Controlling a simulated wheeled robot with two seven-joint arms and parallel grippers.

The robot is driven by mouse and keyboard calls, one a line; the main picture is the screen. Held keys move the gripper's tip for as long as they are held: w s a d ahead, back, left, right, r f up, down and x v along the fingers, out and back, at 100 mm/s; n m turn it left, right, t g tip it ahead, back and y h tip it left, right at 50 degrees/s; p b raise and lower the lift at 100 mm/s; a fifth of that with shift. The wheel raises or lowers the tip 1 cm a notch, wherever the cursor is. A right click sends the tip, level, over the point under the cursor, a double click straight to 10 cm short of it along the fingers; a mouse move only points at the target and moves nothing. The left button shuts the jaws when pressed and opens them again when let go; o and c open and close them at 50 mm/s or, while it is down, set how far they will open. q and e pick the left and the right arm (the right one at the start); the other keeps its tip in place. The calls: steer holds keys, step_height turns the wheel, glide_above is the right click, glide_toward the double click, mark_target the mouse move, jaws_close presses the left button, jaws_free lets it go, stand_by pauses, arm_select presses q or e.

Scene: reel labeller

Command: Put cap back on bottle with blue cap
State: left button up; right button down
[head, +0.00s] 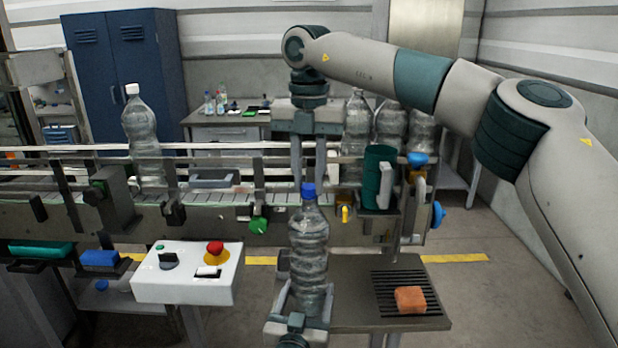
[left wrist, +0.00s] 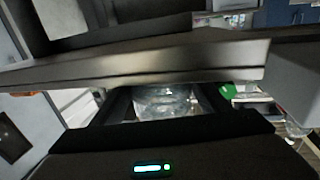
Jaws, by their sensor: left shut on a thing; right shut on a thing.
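A clear ribbed bottle (head: 309,262) stands upright in the middle of the head view. My left gripper (head: 302,300) is shut on its lower part, and the bottle also shows between the fingers in the left wrist view (left wrist: 165,102). The blue cap (head: 308,190) is at the top of the bottle's neck, upright and in line with it. My right gripper (head: 308,182) points straight down from above and is shut on the blue cap. I cannot tell whether the cap is fully seated on the thread.
A conveyor (head: 220,200) runs behind, carrying a white-capped bottle (head: 140,125) at left. Several clear bottles stand at back right, behind a green cylinder (head: 377,175). A control box (head: 188,273) with a red button is at left. An orange sponge (head: 410,300) lies on a side table (head: 350,290).

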steer(key=shift+m, duration=1)
steer(key=c, duration=1.5)
jaws_free()
steer(key=shift+r, duration=2.25)
steer(key=shift+c, duration=0.4)
